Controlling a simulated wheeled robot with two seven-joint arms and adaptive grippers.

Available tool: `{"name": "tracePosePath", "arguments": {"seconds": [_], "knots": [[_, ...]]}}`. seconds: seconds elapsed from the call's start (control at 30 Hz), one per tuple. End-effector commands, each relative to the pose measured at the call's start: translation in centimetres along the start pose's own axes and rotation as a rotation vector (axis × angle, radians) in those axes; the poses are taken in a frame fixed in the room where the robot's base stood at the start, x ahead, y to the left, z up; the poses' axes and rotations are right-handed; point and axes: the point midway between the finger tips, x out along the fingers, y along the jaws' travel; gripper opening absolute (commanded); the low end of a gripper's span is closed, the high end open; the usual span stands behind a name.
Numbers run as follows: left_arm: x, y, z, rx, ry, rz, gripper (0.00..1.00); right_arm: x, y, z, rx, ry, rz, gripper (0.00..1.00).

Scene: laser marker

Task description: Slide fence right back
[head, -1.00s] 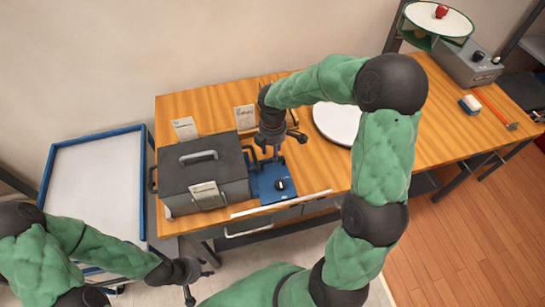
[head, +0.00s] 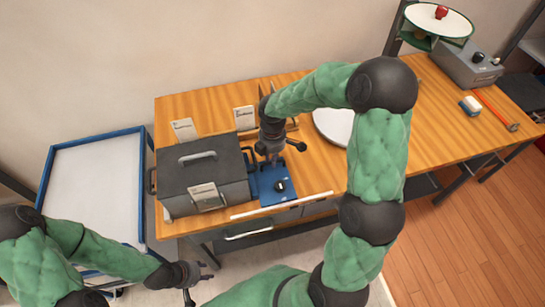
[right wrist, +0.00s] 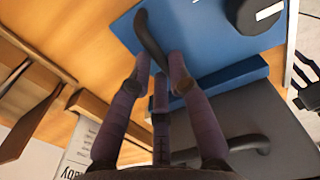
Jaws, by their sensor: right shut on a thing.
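The grey box of the machine (head: 185,178) stands on the wooden table with a blue base (head: 275,190) at its right. My right gripper (head: 270,156) is low over the back of that base, beside the box. In the right wrist view, its fingers (right wrist: 158,72) are shut around the end of a dark curved handle (right wrist: 151,38) over the blue surface. A raised blue bar (right wrist: 228,84) lies close by, between the blue surface and the grey box. I cannot tell which part is the fence. My left gripper (head: 203,277) is empty and open, off the table's front.
A black knob (head: 280,186) sits on the blue base. Small cards (head: 184,129) and wooden holders stand behind the machine. A white disc (head: 337,122) lies to the right. A blue-rimmed tray (head: 97,182) is at the left. The table between the disc and the brush is clear.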

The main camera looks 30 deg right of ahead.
Motion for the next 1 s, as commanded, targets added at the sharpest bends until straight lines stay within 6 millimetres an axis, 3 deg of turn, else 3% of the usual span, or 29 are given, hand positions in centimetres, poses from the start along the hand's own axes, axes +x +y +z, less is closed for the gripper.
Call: {"name": "tracePosePath", "arguments": {"seconds": [0.17,0.5,0.67,0.97,1.0], "knots": [[-0.9,0.3,0.0,0.0,0.0,0.0,0.4,-0.2,0.0,2.0,0.005,-0.001,-0.002,0.0],[-3.4,1.2,0.1,0.0,0.0,0.0,0.4,-0.2,0.0,9.0,0.006,-0.002,-0.003,0.0],[-3.6,1.3,0.1,0.0,0.0,0.0,0.4,-0.1,0.0,10.1,0.001,-0.002,-0.001,0.0],[-3.5,1.2,0.1,0.0,0.0,0.0,0.4,0.0,0.0,10.3,0.0,-0.004,0.0,0.0],[-3.5,1.2,0.1,0.0,0.0,0.0,0.4,0.0,0.0,10.3,0.001,-0.004,0.0,0.3]]}}
